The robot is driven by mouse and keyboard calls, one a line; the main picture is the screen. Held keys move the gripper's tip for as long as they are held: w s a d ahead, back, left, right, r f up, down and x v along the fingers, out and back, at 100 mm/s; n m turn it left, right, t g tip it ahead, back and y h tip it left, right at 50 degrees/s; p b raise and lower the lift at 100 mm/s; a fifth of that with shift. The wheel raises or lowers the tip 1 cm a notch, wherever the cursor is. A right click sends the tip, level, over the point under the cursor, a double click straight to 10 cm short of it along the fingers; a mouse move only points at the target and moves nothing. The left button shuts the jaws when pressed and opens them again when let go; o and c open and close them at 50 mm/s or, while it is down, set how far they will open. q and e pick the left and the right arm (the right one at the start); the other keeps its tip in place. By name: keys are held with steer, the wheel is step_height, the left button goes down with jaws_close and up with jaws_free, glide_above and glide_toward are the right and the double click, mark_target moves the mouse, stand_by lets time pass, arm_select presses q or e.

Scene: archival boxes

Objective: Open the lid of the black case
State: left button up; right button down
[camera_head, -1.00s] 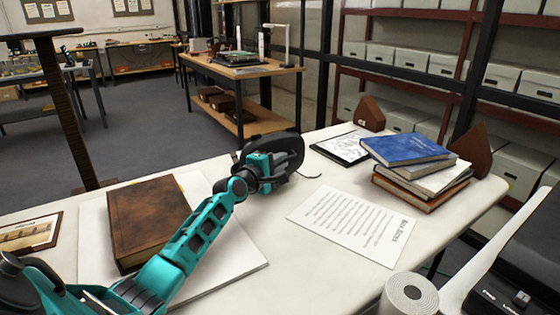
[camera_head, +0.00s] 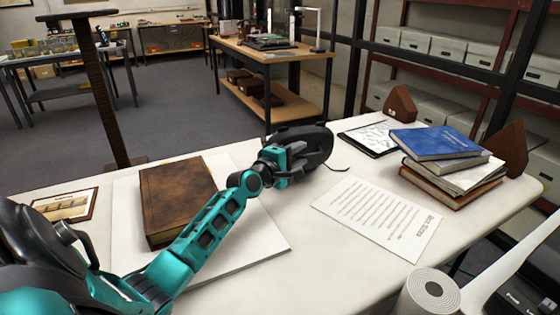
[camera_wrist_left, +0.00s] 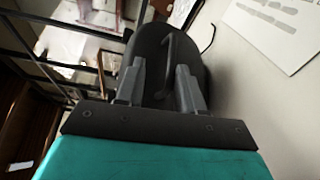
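The black case (camera_head: 318,146) is a dark rounded object at the back edge of the white table, partly hidden by my gripper. Its lid looks closed, though I cannot make out a seam. My left gripper (camera_head: 290,160) is right up against its near left side. In the left wrist view the black case (camera_wrist_left: 168,48) lies straight ahead, with a thin curved strip, perhaps a handle or latch, on its face. The fingers of my left gripper (camera_wrist_left: 160,85) are apart on either side of this strip. I cannot tell whether they touch it. My right gripper is out of view.
A brown book (camera_head: 178,198) lies on a white board (camera_head: 130,235) at left. A white roll (camera_head: 432,290) stands in front. The table centre is clear.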

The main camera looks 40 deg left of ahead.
arm_select(q)
steer(key=s+p, duration=0.1)
steer(key=s, duration=0.7)
steer(key=shift+s+r, duration=0.3)
steer(key=shift+r, duration=0.1)
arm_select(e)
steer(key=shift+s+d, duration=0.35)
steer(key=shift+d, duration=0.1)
arm_select(q)
steer(key=shift+d, duration=0.1)
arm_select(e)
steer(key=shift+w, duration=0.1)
